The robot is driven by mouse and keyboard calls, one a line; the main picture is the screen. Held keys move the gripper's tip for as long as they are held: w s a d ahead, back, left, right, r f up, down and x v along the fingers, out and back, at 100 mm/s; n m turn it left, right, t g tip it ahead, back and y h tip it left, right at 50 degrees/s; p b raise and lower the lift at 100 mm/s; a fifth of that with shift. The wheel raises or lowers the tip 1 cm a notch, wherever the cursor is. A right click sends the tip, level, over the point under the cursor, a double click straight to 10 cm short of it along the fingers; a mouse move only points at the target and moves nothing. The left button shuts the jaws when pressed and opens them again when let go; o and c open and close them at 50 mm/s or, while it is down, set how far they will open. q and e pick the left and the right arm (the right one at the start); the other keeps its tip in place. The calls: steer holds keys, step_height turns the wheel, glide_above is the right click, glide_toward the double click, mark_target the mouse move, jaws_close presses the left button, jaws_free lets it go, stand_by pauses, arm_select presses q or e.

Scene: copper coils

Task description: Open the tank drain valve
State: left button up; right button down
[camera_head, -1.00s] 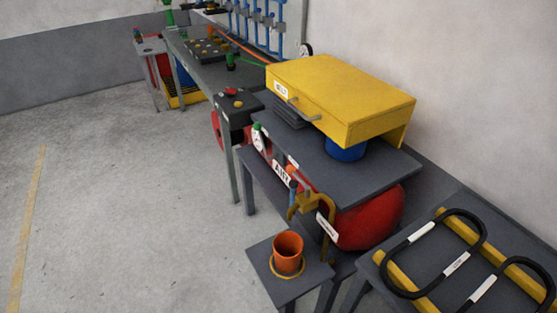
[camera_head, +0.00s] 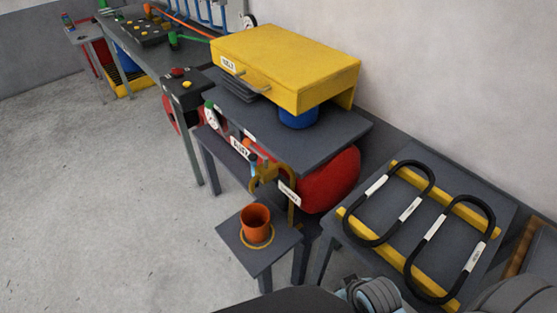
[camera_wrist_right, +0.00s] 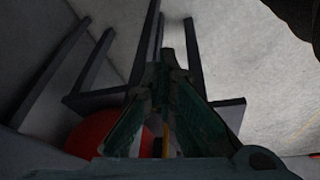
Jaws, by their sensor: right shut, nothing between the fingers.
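The red tank (camera_head: 330,182) lies under a grey table. A brass-coloured drain valve (camera_head: 266,177) with a small blue part (camera_head: 252,164) sits at its near end, with a white label (camera_head: 289,194) beside it. The orange cup (camera_head: 256,217) stands on a low grey stand below the valve. In the right wrist view my right gripper (camera_wrist_right: 170,62) is shut and empty, its dark fingers meeting at the tips. A red rounded surface (camera_wrist_right: 95,135), apparently the tank, shows below left of it. The valve cannot be made out there. My left gripper is not in view.
A side table at right holds black loops (camera_head: 440,245) on yellow bars. In the right wrist view, dark frame bars (camera_wrist_right: 95,60) surround the gripper. Open floor (camera_head: 80,200) lies at left.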

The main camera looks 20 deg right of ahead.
steer(key=w+a+r+t+y, duration=0.3)
steer(key=w+r+y, duration=0.1)
steer(key=w+r, duration=0.4)
steer(key=w+a+r+t+y, duration=0.25)
steer(key=w+r, duration=0.35)
steer(key=w, duration=0.4)
steer(key=w+d+r+m+t+y, duration=0.1)
steer(key=w+d+r+m+t, duration=0.1)
steer(key=w+r, duration=0.3)
steer(key=w+d+r+m+t+y, duration=0.2)
steer(key=w+d+r+m, duration=0.1)
steer(key=r, duration=0.5)
steer(key=shift+w+d+r+m+t, duration=0.25)
steer(key=shift+w+d+m+t, duration=0.1)
steer(key=shift+w+d, duration=0.6)
steer(key=shift+w+a, duration=0.15)
steer(key=w+a+f+p, duration=0.1)
steer(key=w+a+f, duration=0.2)
steer(key=w+a, duration=0.4)
steer(key=shift+a+f, duration=0.3)
steer(key=shift+a, duration=0.5)
